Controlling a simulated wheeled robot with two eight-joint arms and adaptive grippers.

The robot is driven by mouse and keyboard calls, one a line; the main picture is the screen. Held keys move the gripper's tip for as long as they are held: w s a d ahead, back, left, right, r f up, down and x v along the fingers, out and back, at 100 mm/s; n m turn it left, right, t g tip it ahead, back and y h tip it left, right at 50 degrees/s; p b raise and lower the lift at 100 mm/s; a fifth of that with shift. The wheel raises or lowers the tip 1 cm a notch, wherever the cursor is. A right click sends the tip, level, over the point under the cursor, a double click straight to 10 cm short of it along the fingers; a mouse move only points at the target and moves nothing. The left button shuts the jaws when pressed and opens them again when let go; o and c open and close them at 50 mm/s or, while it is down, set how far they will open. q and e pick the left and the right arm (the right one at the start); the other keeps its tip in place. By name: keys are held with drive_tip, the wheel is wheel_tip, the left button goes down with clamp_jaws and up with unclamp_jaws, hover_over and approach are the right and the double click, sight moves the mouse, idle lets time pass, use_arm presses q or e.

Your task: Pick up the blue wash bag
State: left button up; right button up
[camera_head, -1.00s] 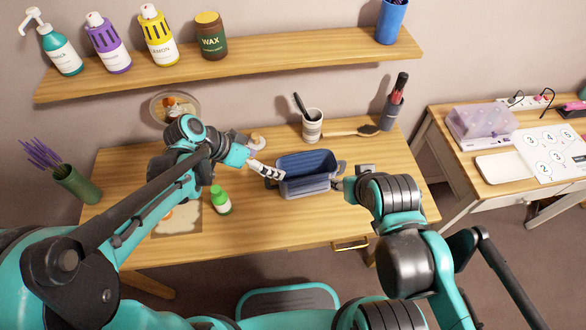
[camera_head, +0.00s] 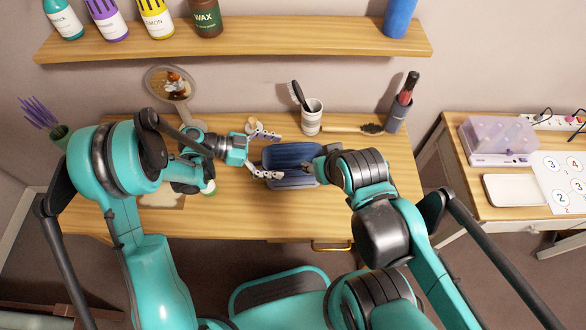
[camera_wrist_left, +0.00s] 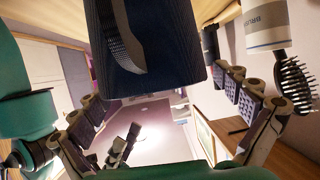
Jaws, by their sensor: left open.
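The blue wash bag (camera_head: 290,157) stands on the wooden table, with a lighter grey-blue front and handles at its ends. My left gripper (camera_head: 267,154) is at the bag's left end, open, one finger toward the back side and one toward the front. In the left wrist view the dark blue bag (camera_wrist_left: 150,45) with its strap fills the top middle, between the spread fingers. My right gripper (camera_head: 314,168) is at the bag's right end; its fingers are mostly hidden by its own wrist, so its jaws and any contact are unclear.
A striped cup (camera_head: 312,118) with a brush stands behind the bag, a hairbrush (camera_head: 355,128) lies to its right, and a dark holder (camera_head: 395,114) is at the back right. A round mirror (camera_head: 170,82) stands back left. A shelf (camera_head: 290,39) with bottles hangs above.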

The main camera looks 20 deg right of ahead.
sight(294, 158)
use_arm(q)
drive_tip(key=x, duration=0.1)
drive_tip(key=b+x, duration=0.1)
drive_tip(key=x, duration=0.2)
drive_tip(key=shift+s+d+r, duration=0.25)
drive_tip(key=shift+d+r, duration=0.05)
drive_tip(key=shift+d, duration=0.05)
drive_tip(key=c, duration=1.6)
